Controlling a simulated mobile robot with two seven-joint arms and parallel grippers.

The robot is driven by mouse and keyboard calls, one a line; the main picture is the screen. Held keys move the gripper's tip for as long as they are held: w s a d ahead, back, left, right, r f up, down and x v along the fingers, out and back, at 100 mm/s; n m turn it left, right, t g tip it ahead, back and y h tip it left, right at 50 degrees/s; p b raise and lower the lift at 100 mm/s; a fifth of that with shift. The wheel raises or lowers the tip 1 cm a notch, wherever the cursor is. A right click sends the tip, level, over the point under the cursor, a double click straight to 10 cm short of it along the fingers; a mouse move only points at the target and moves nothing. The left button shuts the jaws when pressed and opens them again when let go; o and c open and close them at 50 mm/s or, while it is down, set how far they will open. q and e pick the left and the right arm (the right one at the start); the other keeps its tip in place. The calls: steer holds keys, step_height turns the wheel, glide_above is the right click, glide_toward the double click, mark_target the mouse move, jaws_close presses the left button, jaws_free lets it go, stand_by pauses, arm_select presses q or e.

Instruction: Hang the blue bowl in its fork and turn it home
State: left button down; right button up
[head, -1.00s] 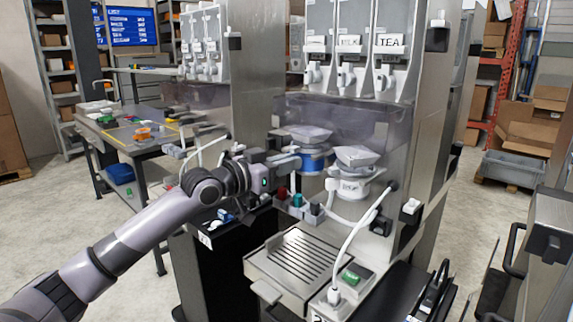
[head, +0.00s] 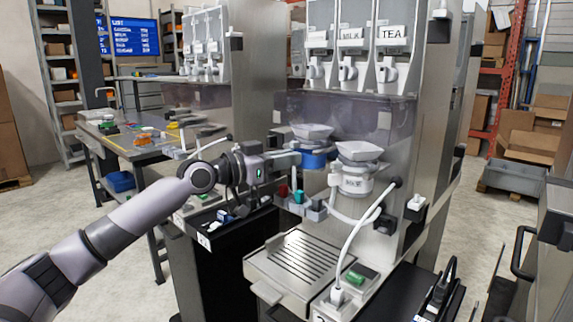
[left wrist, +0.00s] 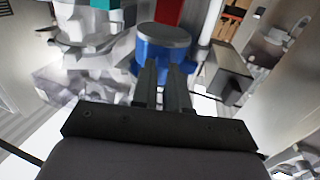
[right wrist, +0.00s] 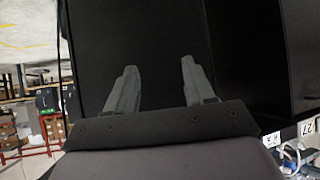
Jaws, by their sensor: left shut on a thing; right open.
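The blue bowl (head: 314,161) is upright below a translucent square hopper (head: 312,132) at the left dispenser position, against the steel machine. My left gripper (head: 296,158) reaches it from the left and is shut on its side. In the left wrist view the blue bowl (left wrist: 166,52), with a grey lid-like face, is at the fingertips (left wrist: 165,72). The fork is not clearly visible; the bowl, hopper and gripper hide that area, so I cannot tell how the bowl is seated. My right gripper (right wrist: 158,80) is open and empty before a dark surface.
Red (head: 283,190) and teal (head: 298,197) pieces sit just below the blue bowl. A white cable (head: 352,240) and a slatted drip tray (head: 305,260) are in front.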

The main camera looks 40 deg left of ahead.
arm_select(q)
steer(key=shift+a+m+h+b, duration=0.25)
steer(key=shift+h+b, duration=0.35)
steer(key=shift+b, duration=0.6)
steer(key=shift+d, duration=0.1)
steer(key=shift+w+a+m+g+h+b, duration=0.1)
steer(key=shift+a+m+g+h+b, duration=0.15)
steer(key=shift+m+g+h+b, duration=0.6)
steer(key=shift+a+r+h+b, duration=0.2)
steer(key=shift+a+h+b, duration=0.1)
steer(key=shift+b, duration=0.3)
steer(key=shift+r, duration=0.1)
